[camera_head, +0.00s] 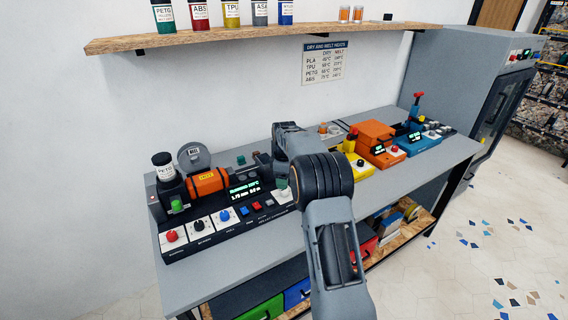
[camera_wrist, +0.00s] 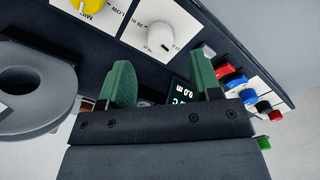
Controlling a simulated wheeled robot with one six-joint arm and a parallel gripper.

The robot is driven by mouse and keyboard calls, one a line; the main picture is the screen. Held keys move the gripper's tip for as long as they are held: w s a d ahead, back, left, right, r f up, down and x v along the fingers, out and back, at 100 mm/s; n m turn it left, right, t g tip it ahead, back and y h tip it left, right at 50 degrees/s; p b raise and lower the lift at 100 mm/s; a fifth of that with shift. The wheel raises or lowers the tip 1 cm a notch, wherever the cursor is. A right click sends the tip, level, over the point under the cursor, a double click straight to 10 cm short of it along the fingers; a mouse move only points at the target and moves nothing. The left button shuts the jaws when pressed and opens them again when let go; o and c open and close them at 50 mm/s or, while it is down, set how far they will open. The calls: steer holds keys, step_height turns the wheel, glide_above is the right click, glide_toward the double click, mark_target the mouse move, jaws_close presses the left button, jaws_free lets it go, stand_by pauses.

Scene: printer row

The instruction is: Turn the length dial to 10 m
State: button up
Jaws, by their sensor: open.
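The length dial appears to be the white knob (camera_wrist: 160,38) on a white plate with small printed marks, near the top of the wrist view. It also shows as a pale knob (camera_head: 283,194) at the right end of the black control panel, beside my arm in the head view. The pointer setting is too small to read. My gripper (camera_wrist: 161,62) is open, its two green fingers apart and empty. The knob lies just beyond the gap between the fingertips in the picture; I see no contact. In the head view my arm hides the gripper. The display (camera_head: 244,190) shows lit text, apparently 0.0 m.
A yellow knob (camera_wrist: 92,4) sits beside the white one. Red (camera_head: 172,236), black (camera_head: 198,226) and blue (camera_head: 224,215) knobs line the panel's left. A grey spool (camera_wrist: 38,92) is close to the gripper. Orange (camera_head: 374,142) and blue (camera_head: 416,136) machines stand farther right.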

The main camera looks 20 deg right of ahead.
step_height(320, 180, up, 9)
stand_by(0.3)
steer(key=shift+f, duration=0.1)
stand_by(0.4)
steer(key=s+a+f+m, duration=0.1)
steer(key=s+f+m, duration=0.2)
steer(key=f+m, duration=0.25)
steer(key=s+a+r+m+t, duration=0.1)
steer(key=s+a, duration=0.3)
steer(key=s, duration=0.5)
steer(key=s+a+r+m+t, duration=0.1)
steer(key=s+a+r+m, duration=0.1)
steer(key=s, duration=0.7)
steer(key=s+a+r+m+t, duration=0.1)
steer(key=s+a+m+t, duration=0.1)
steer(key=s+a, duration=0.3)
steer(key=s, duration=0.4)
steer(key=shift+a+r, duration=0.3)
steer(key=shift+a, duration=0.05)
